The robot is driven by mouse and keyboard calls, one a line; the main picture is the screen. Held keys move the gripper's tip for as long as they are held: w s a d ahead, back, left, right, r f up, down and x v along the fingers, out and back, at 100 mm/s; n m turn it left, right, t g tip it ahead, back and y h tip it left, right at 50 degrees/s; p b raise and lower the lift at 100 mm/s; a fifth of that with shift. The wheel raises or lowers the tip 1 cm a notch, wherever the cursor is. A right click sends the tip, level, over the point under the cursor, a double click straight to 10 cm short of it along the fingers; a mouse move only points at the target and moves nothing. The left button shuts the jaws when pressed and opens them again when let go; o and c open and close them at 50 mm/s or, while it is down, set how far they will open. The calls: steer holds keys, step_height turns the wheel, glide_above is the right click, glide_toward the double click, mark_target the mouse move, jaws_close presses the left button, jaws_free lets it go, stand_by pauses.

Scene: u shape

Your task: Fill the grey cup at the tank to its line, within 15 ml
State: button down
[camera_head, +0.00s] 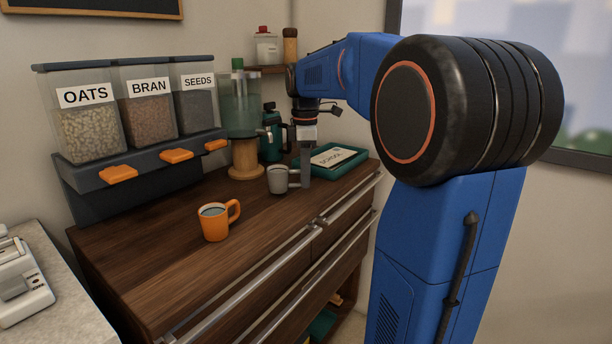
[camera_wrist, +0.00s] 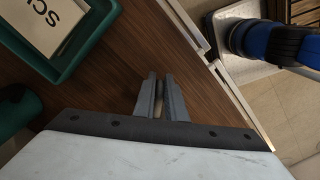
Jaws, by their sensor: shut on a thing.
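The grey cup (camera_head: 277,180) stands upright on the wooden counter, its handle toward the right. My gripper (camera_head: 306,176) reaches down beside it and is shut on its handle. In the wrist view my gripper (camera_wrist: 161,92) shows its two fingers close together; the cup's body is not visible there. The cup's line and its fill level are too small to make out. The clear tank (camera_head: 240,108) with a green cap stands on a round wooden stand (camera_head: 246,158), behind and left of the cup. The tank's tap cannot be made out clearly.
An orange mug (camera_head: 213,223) with liquid stands at the front left. A teal jug (camera_head: 269,145) stands behind the cup. A green tray (camera_head: 357,166) with a labelled packet (camera_head: 334,157) lies to the right. Oats, bran and seeds dispensers (camera_head: 124,108) line the wall.

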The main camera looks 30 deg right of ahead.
steer(key=shift+w+d, duration=0.45)
steer(key=shift+w, duration=1)
steer(key=shift+w+d, duration=0.4)
steer(key=shift+w, duration=1.05)
steer(key=shift+w+d, duration=0.45)
steer(key=shift+w, duration=1)
